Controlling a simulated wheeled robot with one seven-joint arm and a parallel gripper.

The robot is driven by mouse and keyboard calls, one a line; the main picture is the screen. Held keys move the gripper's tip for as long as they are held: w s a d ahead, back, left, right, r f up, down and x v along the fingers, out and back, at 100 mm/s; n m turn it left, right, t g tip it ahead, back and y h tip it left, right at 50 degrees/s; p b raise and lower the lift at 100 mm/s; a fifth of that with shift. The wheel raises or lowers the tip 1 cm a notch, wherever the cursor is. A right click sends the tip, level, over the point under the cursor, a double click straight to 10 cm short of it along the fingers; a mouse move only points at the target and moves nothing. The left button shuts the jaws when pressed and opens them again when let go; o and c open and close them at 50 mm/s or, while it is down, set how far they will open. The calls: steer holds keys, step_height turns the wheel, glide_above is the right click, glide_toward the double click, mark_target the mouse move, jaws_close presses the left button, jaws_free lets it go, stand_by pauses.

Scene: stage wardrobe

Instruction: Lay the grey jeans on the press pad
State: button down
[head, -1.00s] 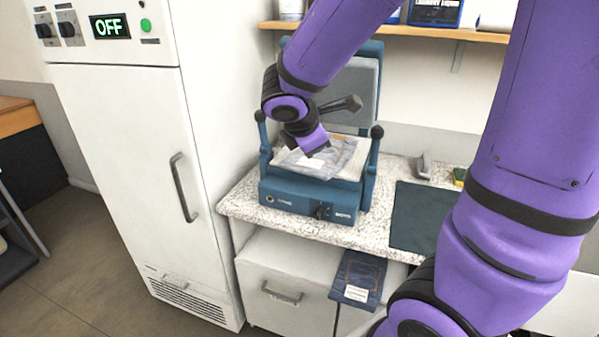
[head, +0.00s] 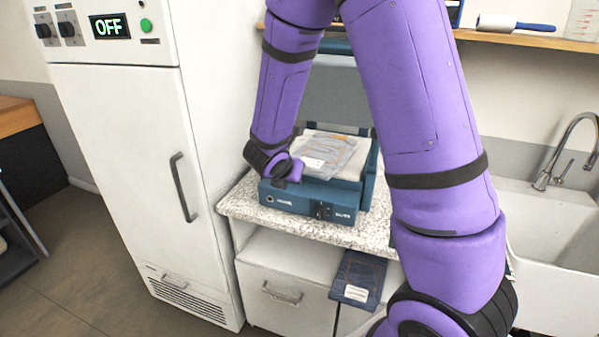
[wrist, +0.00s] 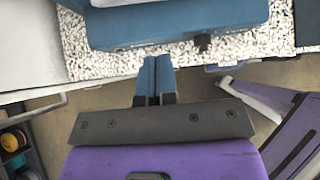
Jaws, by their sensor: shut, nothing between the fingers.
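The grey jeans (head: 315,155), folded and with a white label, lie on the pale press pad (head: 348,158) of the blue press (head: 308,199). They look slightly askew toward the pad's left and front. My gripper shows in the wrist view (wrist: 157,66), shut and empty, with its fingers in front of the counter's edge. The press front (wrist: 180,28) is at the top of that view, apart from the fingers. In the head view my wrist is at the press's left front corner and the fingers are not clearly visible. The jeans are not visible in the wrist view.
A tall white cabinet (head: 135,160) with an OFF display stands close on the left. A sink (head: 555,210) is at the right. A shelf (head: 530,38) runs above the counter.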

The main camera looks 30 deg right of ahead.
steer(key=w+d+f, duration=0.1)
steer(key=d, duration=0.1)
steer(key=w+d+f, duration=0.1)
steer(key=w, duration=0.1)
steer(key=w+d+f, duration=0.1)
steer(key=d, duration=0.1)
steer(key=shift+w+d, duration=0.15)
steer(key=shift+d, duration=0.15)
steer(key=shift+w+d, duration=0.75)
steer(key=shift+d, duration=0.25)
steer(key=shift+a, duration=0.1)
